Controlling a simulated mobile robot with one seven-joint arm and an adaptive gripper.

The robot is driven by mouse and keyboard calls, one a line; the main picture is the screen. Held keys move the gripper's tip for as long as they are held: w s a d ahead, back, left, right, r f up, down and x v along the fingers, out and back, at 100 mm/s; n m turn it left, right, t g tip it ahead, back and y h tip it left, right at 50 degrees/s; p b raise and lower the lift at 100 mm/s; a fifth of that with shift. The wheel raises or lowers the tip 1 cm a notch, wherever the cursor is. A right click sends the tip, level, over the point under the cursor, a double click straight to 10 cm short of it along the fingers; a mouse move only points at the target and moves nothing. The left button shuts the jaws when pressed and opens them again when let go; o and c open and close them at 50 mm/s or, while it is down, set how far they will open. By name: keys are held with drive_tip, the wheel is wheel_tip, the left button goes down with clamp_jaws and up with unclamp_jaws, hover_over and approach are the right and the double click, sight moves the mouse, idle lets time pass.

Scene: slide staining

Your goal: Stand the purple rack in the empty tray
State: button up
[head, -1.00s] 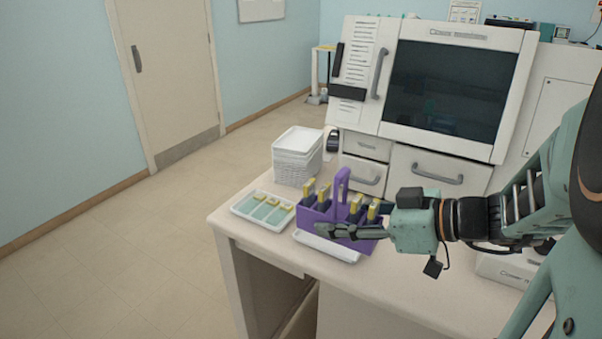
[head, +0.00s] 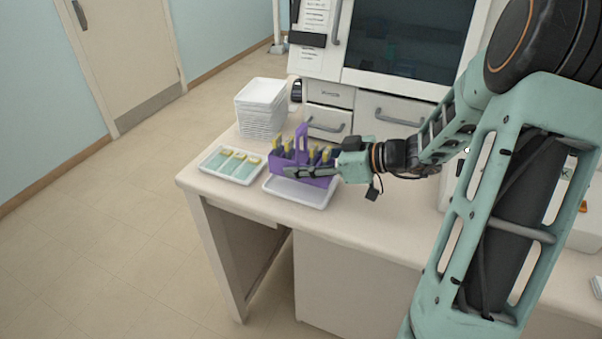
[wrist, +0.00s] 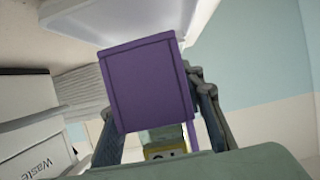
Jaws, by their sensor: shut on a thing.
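The purple rack (head: 318,181) is upright, with its handle on top and several yellow-ended slides in it. In the wrist view the rack's plain end (wrist: 148,82) fills the middle. My gripper (head: 298,168) is shut on the rack, with one finger along each side. The empty tray (head: 298,201) is white and shallow and lies on the bench below the rack. Its front part shows bare, and the rack covers its back part from view. I cannot tell whether the rack's base touches the tray.
A white tray (head: 208,166) with several slides lies just left of the empty tray. A stack of white trays (head: 261,118) stands behind it. A large white machine (head: 385,85) stands at the back. The bench's front edge is close to the trays.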

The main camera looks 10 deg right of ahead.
drive_tip(key=shift+w+f, duration=0.3)
wheel_tip(320, 180, down, 2)
drive_tip(key=shift+f+p, duration=0.25)
drive_tip(key=shift+p, duration=0.3)
drive_tip(key=shift+f, duration=0.2)
drive_tip(key=shift+f+b, duration=0.2)
drive_tip(key=shift+b, duration=0.15)
drive_tip(key=o, duration=1.2)
drive_tip(key=shift+r, duration=0.1)
drive_tip(key=shift+r+p, duration=0.15)
drive_tip(key=shift+p, duration=0.2)
drive_tip(key=b+v, duration=0.2)
drive_tip(key=v, duration=1)
drive_tip(key=shift+s+d, duration=0.1)
drive_tip(key=shift+s, duration=0.05)
